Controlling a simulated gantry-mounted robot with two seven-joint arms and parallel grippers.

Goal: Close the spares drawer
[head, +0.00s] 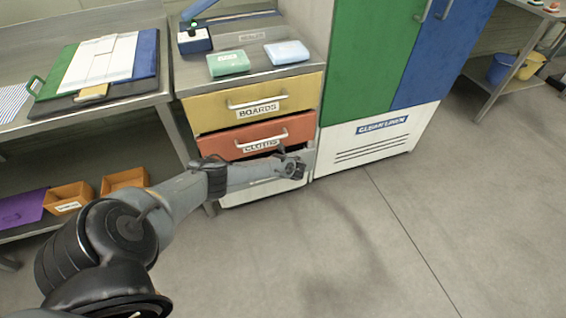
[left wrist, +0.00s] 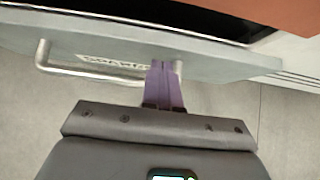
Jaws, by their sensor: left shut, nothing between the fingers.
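The spares drawer (head: 262,189) is the pale grey bottom drawer of the cabinet, mostly behind my left arm in the head view. In the left wrist view its front (left wrist: 225,58) carries a metal handle (left wrist: 42,58) and a partly hidden label (left wrist: 110,60). A dark gap shows behind its top edge, so the drawer stands partly open. My left gripper (left wrist: 165,66) is shut and empty, its purple fingertips at the drawer front near the handle's right end. I cannot tell whether they touch. My right gripper is in neither view.
Above it are the orange cloths drawer (head: 222,144) and the yellow boards drawer (head: 212,112). A white-based cupboard (head: 395,140) with green and blue doors stands to the right. A bench with orange bins (head: 68,191) is to the left. The floor in front is clear.

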